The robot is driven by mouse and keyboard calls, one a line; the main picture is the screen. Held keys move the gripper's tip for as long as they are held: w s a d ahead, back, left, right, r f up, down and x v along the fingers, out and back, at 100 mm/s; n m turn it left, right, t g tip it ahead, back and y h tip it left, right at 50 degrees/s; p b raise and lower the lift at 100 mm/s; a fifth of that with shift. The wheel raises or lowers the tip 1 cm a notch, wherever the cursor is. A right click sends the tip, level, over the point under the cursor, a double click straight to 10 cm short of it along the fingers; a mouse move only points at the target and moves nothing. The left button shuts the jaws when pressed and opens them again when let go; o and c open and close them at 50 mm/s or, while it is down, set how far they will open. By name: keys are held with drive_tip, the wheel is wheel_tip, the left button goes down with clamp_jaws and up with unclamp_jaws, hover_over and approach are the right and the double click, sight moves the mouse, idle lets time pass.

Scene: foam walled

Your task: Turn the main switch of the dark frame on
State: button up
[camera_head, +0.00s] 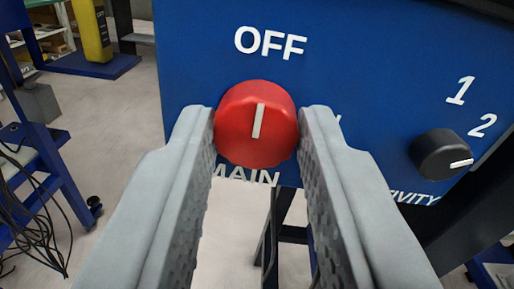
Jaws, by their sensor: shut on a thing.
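The main switch (236,105) is a round red knob on a blue panel (370,60). Its white pointer line stands nearly upright, tipped slightly right, towards the word OFF above it. The word MAIN is partly visible below it. My gripper (257,125) has one grey finger on each side of the knob, and is shut on it. The panel's dark frame (465,205) shows at the lower right.
A smaller black knob (441,155) sits to the right on the same panel, with marks 1 and 2; its pointer is towards the right. A blue trolley (50,170) with loose black cables (35,225) stands at the left. Open floor (115,130) lies between.

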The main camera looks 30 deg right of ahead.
drive_tip(key=shift+m, duration=0.4)
drive_tip(key=m, duration=0.8)
drive_tip(key=shift+a+h, duration=0.1)
drive_tip(key=shift+h, duration=0.2)
drive_tip(key=m, duration=0.5)
drive_tip(key=shift+m+h, duration=0.4)
drive_tip(key=shift+m, duration=2)
drive_tip(key=o, duration=1)
drive_tip(key=shift+a, duration=0.1)
drive_tip(key=v, duration=1.7)
